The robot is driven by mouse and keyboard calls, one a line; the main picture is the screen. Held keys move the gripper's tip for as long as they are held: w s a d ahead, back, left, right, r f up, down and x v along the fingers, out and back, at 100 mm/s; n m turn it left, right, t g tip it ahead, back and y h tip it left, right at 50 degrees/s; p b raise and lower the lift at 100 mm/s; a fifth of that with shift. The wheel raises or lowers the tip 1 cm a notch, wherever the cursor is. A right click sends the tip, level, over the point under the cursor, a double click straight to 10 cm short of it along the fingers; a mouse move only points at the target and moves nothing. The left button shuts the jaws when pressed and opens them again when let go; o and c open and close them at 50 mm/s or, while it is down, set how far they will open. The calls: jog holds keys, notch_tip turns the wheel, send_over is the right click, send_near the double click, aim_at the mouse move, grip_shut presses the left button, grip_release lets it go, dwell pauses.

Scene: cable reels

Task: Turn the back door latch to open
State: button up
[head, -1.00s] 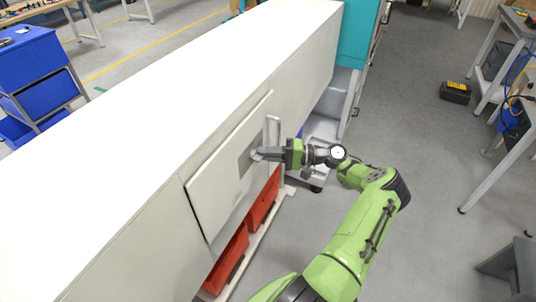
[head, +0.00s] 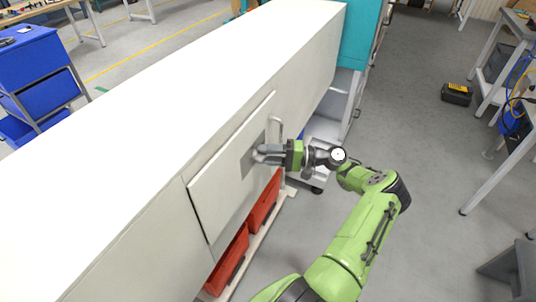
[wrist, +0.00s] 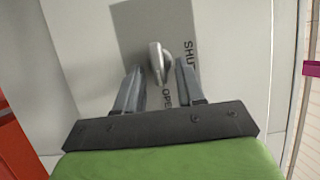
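The back door (head: 222,190) is a pale panel in the long white cabinet's side, standing slightly proud of it. A grey plate (head: 246,163) on it carries the latch, which my gripper hides in the head view. In the wrist view the metal latch (wrist: 158,62) shows on the grey plate (wrist: 135,30), beside the printed words SHUT, to its right, and OPEN, below it. My gripper (head: 258,153) is at the plate. In the wrist view my gripper (wrist: 158,75) is open, one finger each side of the latch, with visible gaps.
Red bins (head: 232,262) sit below the door. A teal cabinet (head: 354,35) stands at the far end. The grey floor to the right is mostly clear.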

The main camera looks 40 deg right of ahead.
jog(key=b+v, duration=0.2)
jog(key=v, duration=1.3)
jog(key=shift+s+d+b, duration=0.25)
jog(key=shift+d+b, duration=0.05)
jog(key=shift+b, duration=0.05)
